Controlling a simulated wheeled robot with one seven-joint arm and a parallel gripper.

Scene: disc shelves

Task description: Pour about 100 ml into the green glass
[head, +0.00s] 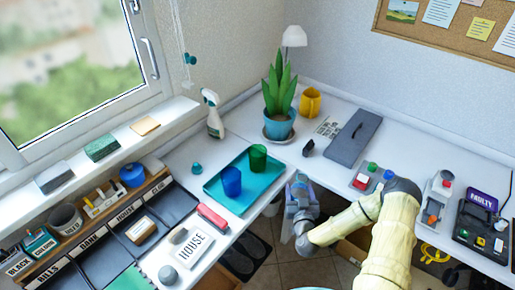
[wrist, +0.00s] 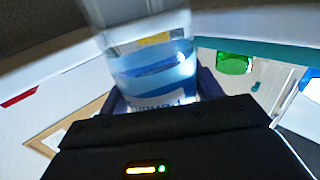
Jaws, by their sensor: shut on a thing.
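The green glass (head: 258,157) stands on the teal tray near its back edge. A blue glass (head: 231,181) stands on the same tray, in front and to the left. My gripper (head: 300,187) is just right of the tray, near the desk's front edge. In the wrist view it is shut on a clear container (wrist: 155,70) with clear bluish liquid and a label. The container's top is cut off by that view. The green glass (wrist: 234,62) shows to its right, apart from it, with part of the blue glass (wrist: 311,88) at the edge.
The teal tray (head: 263,188) lies on the white desk. A potted plant (head: 279,122) and a yellow mug (head: 310,102) stand behind it. A small black object (head: 308,148) and a grey flat case (head: 353,137) lie to the right. A red object (head: 212,217) lies front left.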

